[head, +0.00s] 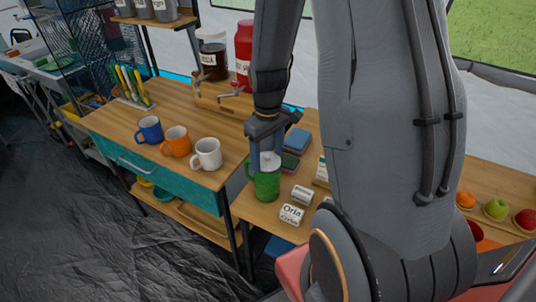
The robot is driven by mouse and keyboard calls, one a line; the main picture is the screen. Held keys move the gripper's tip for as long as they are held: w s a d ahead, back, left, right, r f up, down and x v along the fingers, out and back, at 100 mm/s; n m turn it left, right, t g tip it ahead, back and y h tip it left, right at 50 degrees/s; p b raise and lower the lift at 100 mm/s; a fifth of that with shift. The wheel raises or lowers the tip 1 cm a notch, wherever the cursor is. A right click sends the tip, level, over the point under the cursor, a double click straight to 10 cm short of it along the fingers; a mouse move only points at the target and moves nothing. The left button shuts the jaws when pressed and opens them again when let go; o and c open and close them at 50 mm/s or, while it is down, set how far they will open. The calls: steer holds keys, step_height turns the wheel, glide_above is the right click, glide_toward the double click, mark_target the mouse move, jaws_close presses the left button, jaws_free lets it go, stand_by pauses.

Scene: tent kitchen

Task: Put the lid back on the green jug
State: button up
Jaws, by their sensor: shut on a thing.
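The green jug (267,187) stands upright on the wooden counter, its handle to the left. My gripper (268,153) points down right over the jug's mouth. It is shut on a pale lid (270,158), which is mostly hidden between the fingers. The lid is at the height of the jug's rim; I cannot tell whether it touches the rim or is seated.
White labelled blocks (292,213) lie in front of the jug. Small dark boxes (296,141) are behind it. Blue, orange and white mugs (206,154) stand to the left. Fruit (496,208) is at the far right, beyond my arm.

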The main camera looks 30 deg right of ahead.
steer(key=o, duration=1.5)
steer(key=shift+r+p, duration=3.05)
steer(key=shift+r, duration=0.5)
steer(key=shift+c, duration=0.4)
jaws_close()
steer(key=shift+f+b, duration=1.25)
steer(key=shift+f, duration=1.15)
